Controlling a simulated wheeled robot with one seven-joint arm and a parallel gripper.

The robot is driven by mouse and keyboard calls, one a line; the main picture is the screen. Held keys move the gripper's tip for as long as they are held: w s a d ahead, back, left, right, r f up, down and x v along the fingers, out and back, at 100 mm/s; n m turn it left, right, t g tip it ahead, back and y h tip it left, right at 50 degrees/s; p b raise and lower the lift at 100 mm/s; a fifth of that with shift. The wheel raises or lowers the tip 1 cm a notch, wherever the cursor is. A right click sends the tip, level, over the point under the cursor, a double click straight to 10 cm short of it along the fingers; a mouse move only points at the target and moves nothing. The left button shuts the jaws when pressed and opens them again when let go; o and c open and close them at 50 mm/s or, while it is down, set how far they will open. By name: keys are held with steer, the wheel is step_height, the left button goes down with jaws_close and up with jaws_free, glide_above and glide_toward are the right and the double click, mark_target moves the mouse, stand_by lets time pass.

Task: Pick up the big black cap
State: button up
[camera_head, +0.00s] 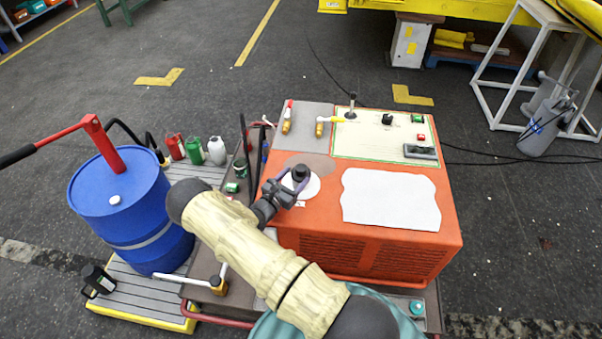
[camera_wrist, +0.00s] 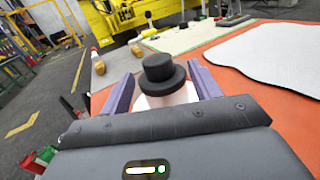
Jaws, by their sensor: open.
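The big black cap (camera_head: 301,173) is on the orange machine's top, over a white round patch (camera_head: 312,188). In the wrist view the cap (camera_wrist: 163,74) has a narrow round top and a wider lower rim, with a white part below it. My gripper (camera_head: 287,187) is open, and its two purple fingers stand on either side of the cap. In the wrist view the fingers of my gripper (camera_wrist: 163,90) flank the cap with visible gaps.
A white sheet (camera_head: 391,199) lies right of the cap on the orange machine (camera_head: 447,210). Behind it is a pale panel (camera_head: 365,138) with a lever (camera_head: 351,108) and a small black knob (camera_head: 388,119). A blue drum (camera_head: 122,205) and small bottles stand left.

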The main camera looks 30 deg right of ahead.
mark_target(298, 173)
steer(key=p+x, duration=0.1)
steer(key=x, duration=0.3)
steer(key=shift+w+d, duration=0.3)
steer(key=shift+w, duration=0.05)
steer(key=shift+c, duration=0.2)
steer(key=c, duration=1.1)
